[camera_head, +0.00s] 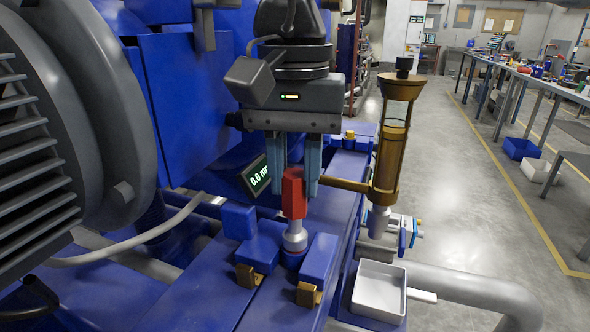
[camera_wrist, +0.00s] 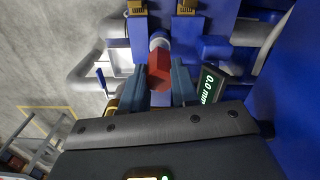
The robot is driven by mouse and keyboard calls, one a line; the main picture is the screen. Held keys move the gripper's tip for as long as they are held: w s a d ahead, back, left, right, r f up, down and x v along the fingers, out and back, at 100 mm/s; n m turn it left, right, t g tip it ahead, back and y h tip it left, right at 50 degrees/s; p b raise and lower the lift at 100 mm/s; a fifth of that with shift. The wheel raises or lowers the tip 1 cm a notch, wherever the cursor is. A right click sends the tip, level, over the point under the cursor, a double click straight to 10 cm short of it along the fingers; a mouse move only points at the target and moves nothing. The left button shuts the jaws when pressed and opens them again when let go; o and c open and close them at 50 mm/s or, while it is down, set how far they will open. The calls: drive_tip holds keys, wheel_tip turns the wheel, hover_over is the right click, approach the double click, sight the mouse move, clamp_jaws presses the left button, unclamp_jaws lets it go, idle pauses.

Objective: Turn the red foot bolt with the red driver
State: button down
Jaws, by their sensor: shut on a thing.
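My gripper (camera_head: 295,180) points down, shut on the red hexagonal handle of the red driver (camera_head: 293,194). The driver stands upright, with its grey socket end (camera_head: 295,236) low between two blue blocks with brass pieces. In the wrist view my gripper (camera_wrist: 161,90) has a finger on each side of the red driver (camera_wrist: 159,66). I cannot tell whether the socket is fully seated. A tilted display (camera_head: 257,176) beside the driver reads "0.0 mm", cut off at its edge.
A brass and glass oiler (camera_head: 392,145) stands close to the right of my gripper. A white tray (camera_head: 379,291) sits at the lower right beside a grey pipe (camera_head: 470,288). A large grey motor (camera_head: 60,120) fills the left. Open floor lies farther right.

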drive_tip(key=shift+r+p, duration=1.5)
drive_tip(key=shift+r, duration=0.9)
